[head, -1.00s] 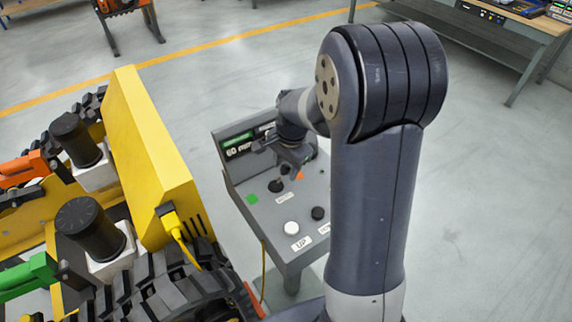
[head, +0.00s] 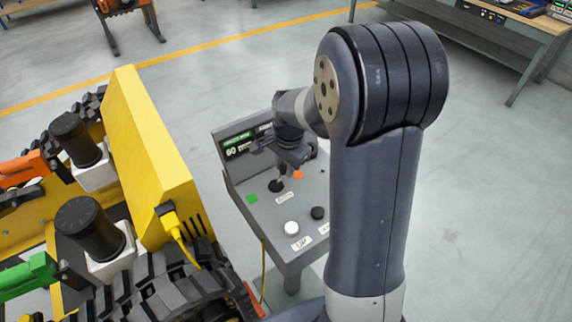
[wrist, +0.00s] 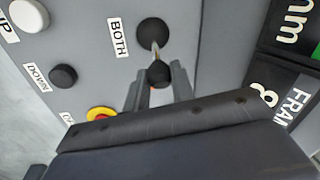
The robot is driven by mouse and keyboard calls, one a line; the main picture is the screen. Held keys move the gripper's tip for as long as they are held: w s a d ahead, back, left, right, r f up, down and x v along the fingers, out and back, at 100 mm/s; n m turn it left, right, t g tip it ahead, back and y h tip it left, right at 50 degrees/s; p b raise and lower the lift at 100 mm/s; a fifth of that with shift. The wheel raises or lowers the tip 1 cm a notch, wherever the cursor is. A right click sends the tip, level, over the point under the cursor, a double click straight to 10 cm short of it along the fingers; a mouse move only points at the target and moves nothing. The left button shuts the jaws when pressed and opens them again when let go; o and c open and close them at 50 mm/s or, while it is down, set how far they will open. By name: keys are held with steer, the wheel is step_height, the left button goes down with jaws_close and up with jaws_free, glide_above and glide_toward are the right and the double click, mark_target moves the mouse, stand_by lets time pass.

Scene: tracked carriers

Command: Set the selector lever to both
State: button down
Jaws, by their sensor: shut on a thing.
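The selector lever has a black round boot (wrist: 153,33), a thin metal shaft and a black ball knob (wrist: 158,73) in the wrist view. A white BOTH label (wrist: 118,38) lies beside the boot. My gripper (wrist: 160,88) is shut on the lever's knob, with a finger on each side. It also shows in the head view (head: 284,168). The lever's exact tilt is hard to tell.
The console also has a white UP button (head: 291,228), a black DOWN button (head: 317,213) and a red and yellow button (wrist: 102,113). A display (head: 238,145) stands at its back. The yellow tracked carrier (head: 150,150) is close on the left. Floor is clear on the right.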

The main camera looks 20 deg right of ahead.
steer(key=shift+s+a+t+h+b, duration=0.15)
steer(key=shift+a+t+h+b, duration=0.15)
steer(key=shift+a+h+b, duration=0.45)
steer(key=h+b, duration=0.1)
steer(key=a+h+b, duration=0.1)
steer(key=shift+s+t+b, duration=0.2)
steer(key=shift+t+b, duration=0.1)
steer(key=shift+b, duration=0.1)
steer(key=h+b, duration=0.1)
steer(key=a+b, duration=0.1)
steer(key=b, duration=0.1)
steer(key=shift+s+r+t+h, duration=0.2)
steer(key=shift+r+t+h, duration=0.05)
steer(key=shift+t+h, duration=0.1)
steer(key=c, duration=1.2)
jaws_free()
steer(key=v, duration=1.1)
steer(key=shift+w+f, duration=0.1)
steer(key=shift+f, duration=0.05)
